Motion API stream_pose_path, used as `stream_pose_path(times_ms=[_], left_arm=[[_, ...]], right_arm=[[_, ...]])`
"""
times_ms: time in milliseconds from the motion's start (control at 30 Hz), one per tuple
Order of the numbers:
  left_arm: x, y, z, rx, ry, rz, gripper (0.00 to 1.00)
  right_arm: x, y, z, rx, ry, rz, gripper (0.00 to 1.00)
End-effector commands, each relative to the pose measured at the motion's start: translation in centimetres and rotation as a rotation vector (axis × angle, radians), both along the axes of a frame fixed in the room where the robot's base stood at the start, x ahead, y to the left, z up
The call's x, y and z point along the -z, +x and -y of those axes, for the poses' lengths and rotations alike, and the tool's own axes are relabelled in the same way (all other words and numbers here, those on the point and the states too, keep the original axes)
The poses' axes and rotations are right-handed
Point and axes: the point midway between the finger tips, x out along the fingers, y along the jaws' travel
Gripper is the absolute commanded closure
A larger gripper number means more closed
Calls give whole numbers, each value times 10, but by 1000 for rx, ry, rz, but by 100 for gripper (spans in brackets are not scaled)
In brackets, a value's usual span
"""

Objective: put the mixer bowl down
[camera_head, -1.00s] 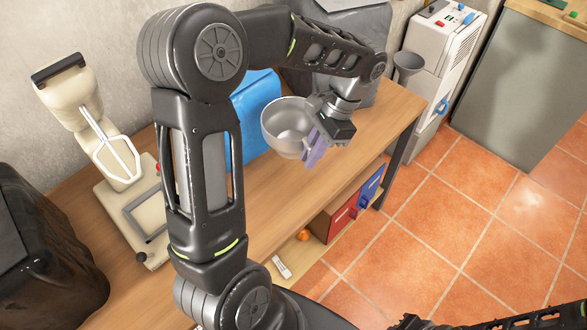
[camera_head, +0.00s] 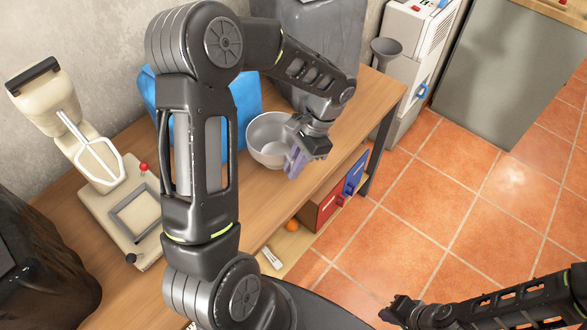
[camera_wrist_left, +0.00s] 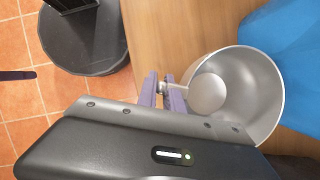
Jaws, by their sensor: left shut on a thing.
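The silver mixer bowl (camera_head: 258,138) is upright over the wooden table, near its front edge; it also shows in the left wrist view (camera_wrist_left: 268,82). My left gripper (camera_head: 295,163) is shut on it at the bowl's right side, its purple fingers (camera_wrist_left: 165,92) around a small metal part beside a round silver piece. Whether the bowl's base touches the table is hidden. The cream stand mixer (camera_head: 112,218) stands at the left of the table, its head tilted up. My right gripper (camera_head: 398,311) is at the bottom right over the floor, its jaws unclear.
A blue bag-like thing (camera_head: 248,97) stands just behind the bowl, and a grey covered object (camera_head: 325,40) behind that. The wooden table (camera_head: 345,118) is bare to the right of the bowl. A low shelf holds a red box (camera_head: 322,208) and an orange ball (camera_head: 292,225).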

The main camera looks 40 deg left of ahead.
Motion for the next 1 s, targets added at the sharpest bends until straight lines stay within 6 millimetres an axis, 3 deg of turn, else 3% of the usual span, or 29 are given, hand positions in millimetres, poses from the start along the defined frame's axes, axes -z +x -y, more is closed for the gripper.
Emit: stream_pose_path(times_ms=[133, 533, 567, 800, 1000], left_arm=[[15, 0, 0, 1, 0, -1, 100], [21, 0, 0, 0, 1, 0, 100], [21, 0, 0, 1, 0, 0, 88], [20, 0, 0, 1, 0, 0, 68], [20, 0, 0, 1, 0, 0, 67]], right_arm=[[-2, 0, 0, 0, -1, -1, 100], [2, 0, 0, 0, -1, 0, 100], [1, 0, 0, 0, -1, 0, 100], [0, 0, 0, 0, 0, 0, 100], [0, 0, 0, 0, 0, 0, 100]])
